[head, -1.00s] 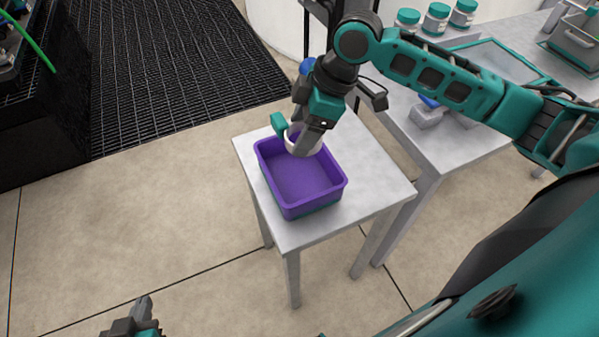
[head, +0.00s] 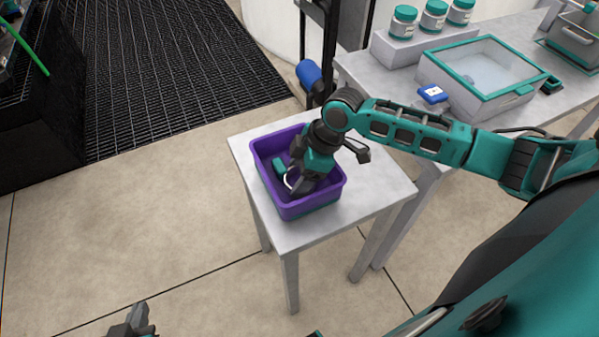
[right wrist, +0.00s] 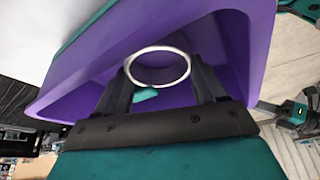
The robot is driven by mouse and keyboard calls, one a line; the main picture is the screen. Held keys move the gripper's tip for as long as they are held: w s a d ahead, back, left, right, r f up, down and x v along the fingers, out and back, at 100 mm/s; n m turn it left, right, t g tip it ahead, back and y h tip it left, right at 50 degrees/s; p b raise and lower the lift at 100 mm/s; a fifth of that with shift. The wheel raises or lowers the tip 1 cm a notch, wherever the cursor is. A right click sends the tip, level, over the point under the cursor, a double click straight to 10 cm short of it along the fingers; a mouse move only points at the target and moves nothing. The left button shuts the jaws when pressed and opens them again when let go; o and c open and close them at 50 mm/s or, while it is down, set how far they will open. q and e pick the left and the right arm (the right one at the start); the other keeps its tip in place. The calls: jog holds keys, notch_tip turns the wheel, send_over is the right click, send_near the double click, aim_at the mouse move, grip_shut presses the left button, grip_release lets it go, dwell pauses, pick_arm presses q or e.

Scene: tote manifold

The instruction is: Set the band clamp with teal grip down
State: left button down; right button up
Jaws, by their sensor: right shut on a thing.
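The band clamp is a white ring with a teal grip (head: 279,166). My right gripper (head: 298,184) is shut on it, down inside the purple tote (head: 322,206). In the right wrist view the clamp's ring (right wrist: 158,83) shows between the two fingers, with part of the teal grip below it and the purple tote walls around it. I cannot tell whether the clamp touches the tote floor. My left gripper (head: 138,318) is at the bottom edge of the head view, away from the tote, and its opening is unclear.
The tote stands on a small light table (head: 375,185) with bare top to its right. A bench behind holds a teal-rimmed clear-lidded box (head: 485,70), a blue-topped item (head: 433,93) and several teal-lidded jars (head: 403,22). A blue cylinder (head: 309,74) is behind the table.

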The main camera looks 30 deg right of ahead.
jog(key=o, duration=0.6)
jog(key=shift+f, duration=0.15)
pick_arm(q)
jog(key=shift+s+f, duration=0.15)
jog(key=shift+s, duration=0.1)
pick_arm(e)
jog(key=o, duration=0.5)
jog(key=shift+c, duration=0.2)
pick_arm(q)
notch_tip(320, 180, up, 2)
jog(key=shift+r+p, duration=0.1)
jog(key=shift+p, duration=0.9)
pick_arm(e)
jog(key=v, duration=1.2)
jog(key=shift+r, duration=0.25)
pick_arm(q)
jog(key=shift+w, duration=0.15)
pick_arm(e)
jog(key=shift+a, duration=0.1)
jog(key=shift+s, duration=0.1)
